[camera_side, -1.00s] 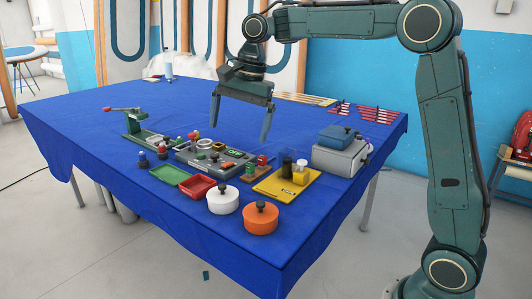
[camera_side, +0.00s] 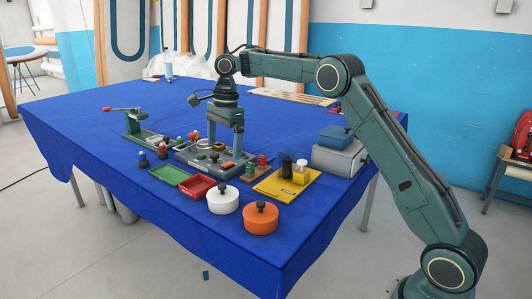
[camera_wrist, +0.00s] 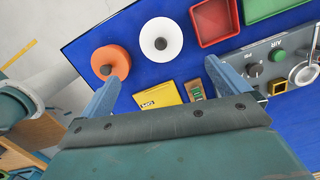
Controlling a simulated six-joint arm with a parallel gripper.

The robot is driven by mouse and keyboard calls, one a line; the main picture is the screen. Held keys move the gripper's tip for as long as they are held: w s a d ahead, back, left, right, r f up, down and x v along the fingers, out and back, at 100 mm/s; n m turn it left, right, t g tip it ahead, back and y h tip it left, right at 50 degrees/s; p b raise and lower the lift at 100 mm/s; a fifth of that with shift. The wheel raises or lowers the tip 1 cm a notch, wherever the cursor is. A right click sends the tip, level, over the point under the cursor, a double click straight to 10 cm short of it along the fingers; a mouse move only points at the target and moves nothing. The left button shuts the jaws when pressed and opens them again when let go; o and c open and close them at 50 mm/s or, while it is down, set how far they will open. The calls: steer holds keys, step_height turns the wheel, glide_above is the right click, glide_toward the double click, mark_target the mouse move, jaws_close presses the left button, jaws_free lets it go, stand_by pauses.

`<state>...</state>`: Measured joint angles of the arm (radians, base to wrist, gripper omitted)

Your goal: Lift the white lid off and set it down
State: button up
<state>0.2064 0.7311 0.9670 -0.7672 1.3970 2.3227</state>
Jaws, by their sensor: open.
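The white lid (camera_side: 214,195) is round with a dark knob and sits on a white pot (camera_side: 223,207) near the table's front edge. In the wrist view the white lid (camera_wrist: 148,34) is seen from above, beyond my fingertips and roughly between their lines. My gripper (camera_side: 225,146) is open and empty, pointing down above the grey panel unit, behind and above the white lid. In the wrist view the two fingers of my gripper (camera_wrist: 163,72) are spread wide with nothing between them.
An orange lidded pot (camera_side: 261,220) stands close to the right. A red tray (camera_side: 196,187), green tray (camera_side: 170,175), grey panel unit (camera_side: 190,156), yellow plate (camera_side: 276,186) and grey box with blue top (camera_side: 338,157) crowd around. Blue cloth in front and far left is bare.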

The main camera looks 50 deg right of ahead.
mark_target(222, 185)
steer(key=shift+a+f, duration=0.1)
steer(key=shift+f, duration=0.05)
steer(key=shift+w+a+f, duration=0.1)
steer(key=shift+a+f, duration=0.05)
steer(key=shift+f, duration=1.2)
steer(key=shift+s+a+f, duration=0.1)
steer(key=shift+a+f, duration=0.05)
steer(key=shift+f, duration=1.25)
steer(key=shift+w+a+f, duration=0.1)
steer(key=shift+a+f, duration=0.05)
steer(key=shift+f, duration=1.2)
steer(key=shift+w+a+f, duration=0.1)
steer(key=shift+a+f, duration=0.05)
steer(key=shift+f, duration=1.15)
steer(key=shift+w+a+f, duration=0.1)
steer(key=shift+f, duration=1.2)
steer(key=c, duration=0.8)
